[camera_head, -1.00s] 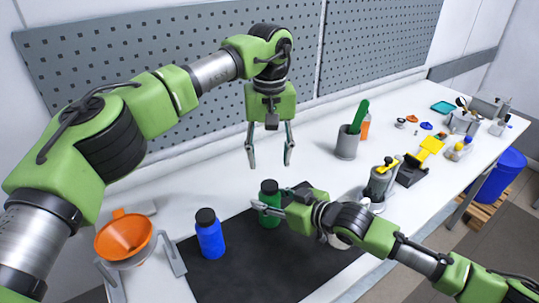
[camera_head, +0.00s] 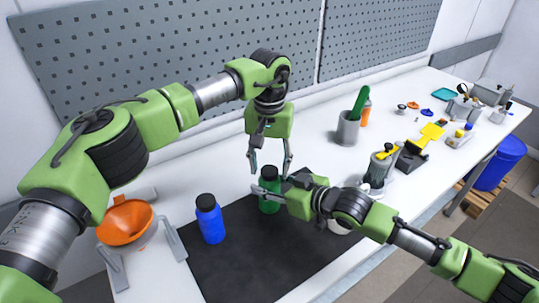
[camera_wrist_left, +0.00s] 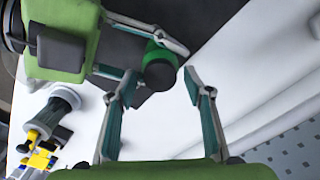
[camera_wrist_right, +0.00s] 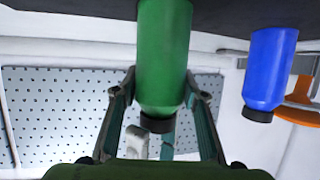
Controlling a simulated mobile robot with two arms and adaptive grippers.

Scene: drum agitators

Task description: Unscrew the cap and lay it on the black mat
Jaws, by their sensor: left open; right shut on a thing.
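A green bottle (camera_head: 268,198) stands upright on the black mat (camera_head: 262,265). Its dark cap (camera_wrist_left: 160,72) shows from above in the left wrist view. My right gripper (camera_head: 270,193) is shut around the bottle's body, and its fingers lie on both sides of the green bottle in the right wrist view (camera_wrist_right: 163,60). My left gripper (camera_head: 269,170) points down, open and empty, just above the capped top. In the left wrist view the cap appears between and beyond its two fingers, apart from them. A blue bottle (camera_head: 210,222) with a black cap stands at the mat's left part.
An orange funnel (camera_head: 127,222) in a grey holder stands left of the mat. A grey cup (camera_head: 347,128) with a green item stands behind right. A grey canister (camera_head: 381,168) is right of the mat. The mat's front is bare.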

